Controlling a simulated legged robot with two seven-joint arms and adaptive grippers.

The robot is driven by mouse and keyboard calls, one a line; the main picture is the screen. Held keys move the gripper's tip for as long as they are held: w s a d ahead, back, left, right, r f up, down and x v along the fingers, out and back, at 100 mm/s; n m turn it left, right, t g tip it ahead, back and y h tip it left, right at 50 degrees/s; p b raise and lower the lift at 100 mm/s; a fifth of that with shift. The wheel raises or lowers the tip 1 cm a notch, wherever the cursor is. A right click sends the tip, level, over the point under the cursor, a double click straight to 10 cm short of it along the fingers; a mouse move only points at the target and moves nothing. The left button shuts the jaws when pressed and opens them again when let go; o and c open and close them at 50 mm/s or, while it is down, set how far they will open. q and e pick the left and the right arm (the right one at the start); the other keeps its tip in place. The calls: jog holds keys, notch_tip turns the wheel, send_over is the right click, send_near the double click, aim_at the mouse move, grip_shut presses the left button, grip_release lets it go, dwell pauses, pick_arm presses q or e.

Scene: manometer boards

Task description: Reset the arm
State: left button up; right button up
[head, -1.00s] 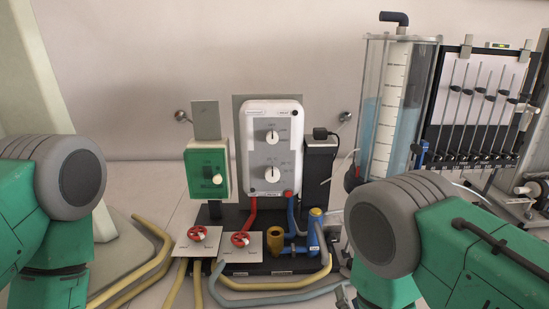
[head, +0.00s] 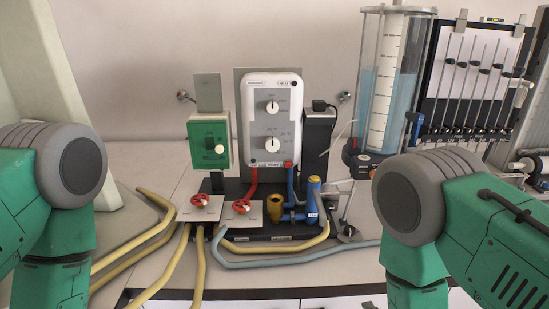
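My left arm comes in from the left edge and my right arm from the right edge, both green with grey joints. Neither gripper shows in the head view; both arms run out of the picture at the bottom. Between them stands a white control box with two knobs (head: 272,118) on a dark base. Left of it is a green switch box (head: 209,143). Two red valve wheels (head: 200,201) sit on light plates in front, the second red wheel (head: 241,206) further right. No arm touches any of these.
Yellow hoses (head: 149,242) and a blue-grey hose (head: 290,261) lie on the bench. A clear water cylinder (head: 391,85) and a manometer board (head: 468,85) stand at the right behind my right arm. The bench's front edge (head: 250,293) shows at the bottom.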

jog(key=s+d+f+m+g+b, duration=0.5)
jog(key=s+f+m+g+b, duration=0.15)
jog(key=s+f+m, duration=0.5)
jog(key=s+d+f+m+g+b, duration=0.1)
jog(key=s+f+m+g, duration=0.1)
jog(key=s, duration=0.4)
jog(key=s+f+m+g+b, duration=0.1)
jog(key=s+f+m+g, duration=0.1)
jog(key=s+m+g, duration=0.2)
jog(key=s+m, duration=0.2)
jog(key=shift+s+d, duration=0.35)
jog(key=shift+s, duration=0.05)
